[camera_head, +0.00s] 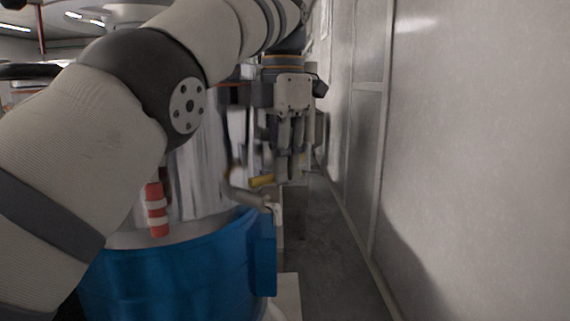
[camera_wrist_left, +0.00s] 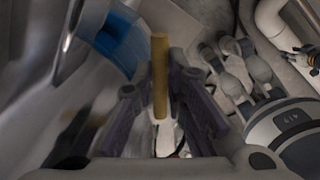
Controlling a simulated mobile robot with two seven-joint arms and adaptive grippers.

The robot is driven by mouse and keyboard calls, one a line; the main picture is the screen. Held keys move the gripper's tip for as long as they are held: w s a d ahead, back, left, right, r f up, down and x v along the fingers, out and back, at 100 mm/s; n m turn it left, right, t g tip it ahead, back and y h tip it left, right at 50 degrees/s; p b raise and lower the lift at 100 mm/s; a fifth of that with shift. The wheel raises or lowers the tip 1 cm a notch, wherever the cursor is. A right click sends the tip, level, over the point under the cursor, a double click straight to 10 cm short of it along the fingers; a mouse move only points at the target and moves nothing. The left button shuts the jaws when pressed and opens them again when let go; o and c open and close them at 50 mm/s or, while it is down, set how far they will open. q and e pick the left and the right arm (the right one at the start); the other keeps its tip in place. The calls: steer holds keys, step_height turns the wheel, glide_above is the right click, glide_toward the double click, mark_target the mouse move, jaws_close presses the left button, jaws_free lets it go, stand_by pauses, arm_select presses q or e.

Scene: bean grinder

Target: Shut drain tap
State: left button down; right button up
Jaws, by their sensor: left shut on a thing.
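The drain tap's yellow handle (camera_head: 261,181) shows in the head view beside a grey pipe (camera_head: 245,198), just above the blue vessel's rim. My left gripper (camera_head: 288,176) points down at the handle's right end. In the left wrist view the yellow handle (camera_wrist_left: 159,75) stands upright in the picture, between the two dark fingers of my left gripper (camera_wrist_left: 160,98). The gripper is shut on the handle. The handle's gripped end and the tap body are partly hidden by the fingers. My right gripper does not show in the head view.
A large blue vessel (camera_head: 180,285) stands in front, with a red-and-white handle (camera_head: 156,209) above its rim. My left arm hides much behind it. A pale wall (camera_head: 480,160) runs along the right. A narrow strip of floor (camera_head: 335,240) lies clear between.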

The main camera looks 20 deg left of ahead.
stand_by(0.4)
arm_select(q)
steer(key=c, duration=1.6)
jaws_free()
